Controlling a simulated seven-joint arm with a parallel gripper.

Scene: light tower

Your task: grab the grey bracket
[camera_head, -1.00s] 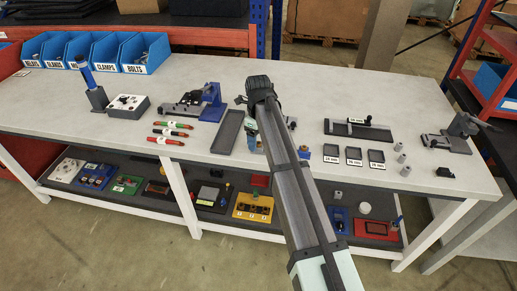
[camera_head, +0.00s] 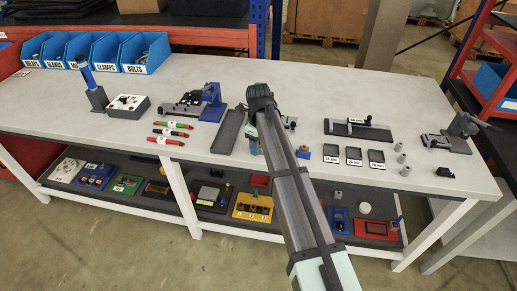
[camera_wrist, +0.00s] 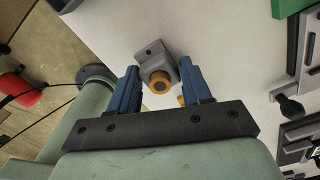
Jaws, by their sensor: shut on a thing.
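The grey bracket (camera_wrist: 149,50) is a small angled piece with a hole in its flat plate. An orange ring or bushing (camera_wrist: 160,82) with a dark centre shows on its near side. In the wrist view my gripper (camera_wrist: 159,68) has its two blue fingers on either side of the bracket and is shut on it. The bracket is over the pale bench top; I cannot tell whether it still touches it. In the head view my gripper (camera_head: 251,143) is mostly behind my own wrist and forearm, and I cannot make out the bracket there.
A long dark tray (camera_head: 229,132) lies just left of my gripper. A blue block with an orange top (camera_head: 303,153) and small labelled trays (camera_head: 354,156) stand to the right. A blue fixture (camera_head: 212,103) is further left. The bench's front edge is close by.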

